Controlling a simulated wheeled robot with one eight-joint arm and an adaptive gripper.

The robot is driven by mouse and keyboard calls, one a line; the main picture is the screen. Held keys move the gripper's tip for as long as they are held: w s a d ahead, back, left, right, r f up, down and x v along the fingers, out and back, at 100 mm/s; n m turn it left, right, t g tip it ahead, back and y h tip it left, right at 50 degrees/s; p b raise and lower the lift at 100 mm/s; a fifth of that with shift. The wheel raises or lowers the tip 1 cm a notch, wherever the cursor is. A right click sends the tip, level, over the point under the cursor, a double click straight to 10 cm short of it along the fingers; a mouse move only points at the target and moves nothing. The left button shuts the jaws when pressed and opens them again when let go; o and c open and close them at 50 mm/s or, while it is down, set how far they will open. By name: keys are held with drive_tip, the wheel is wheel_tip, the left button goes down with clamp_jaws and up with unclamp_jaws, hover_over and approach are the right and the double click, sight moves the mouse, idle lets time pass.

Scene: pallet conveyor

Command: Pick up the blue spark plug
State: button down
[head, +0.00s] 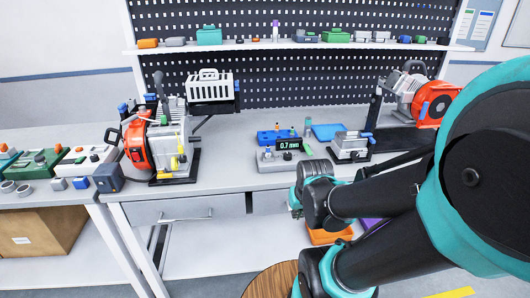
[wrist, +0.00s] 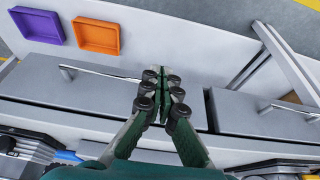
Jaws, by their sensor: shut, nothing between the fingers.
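My gripper (wrist: 161,78) is shut and empty in the wrist view. Its fingers point at the front of the bench drawers, with nothing between them. In the head view my arm comes in from the right and ends in front of the bench edge; the fingertips cannot be made out there. I cannot pick out a blue spark plug for certain in either view. Small parts stand around a blue holder (head: 268,137) on the bench, too small to identify.
A gauge reading 0.7 mm (head: 289,144) and a flat blue tray (head: 329,132) are on the bench. An orange engine (head: 140,145) stands left, another (head: 430,103) right. Purple (wrist: 38,27) and orange (wrist: 97,37) trays lie below. Drawer handles (wrist: 100,70) stick out.

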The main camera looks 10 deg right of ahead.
sight(268, 152)
idle(0.4)
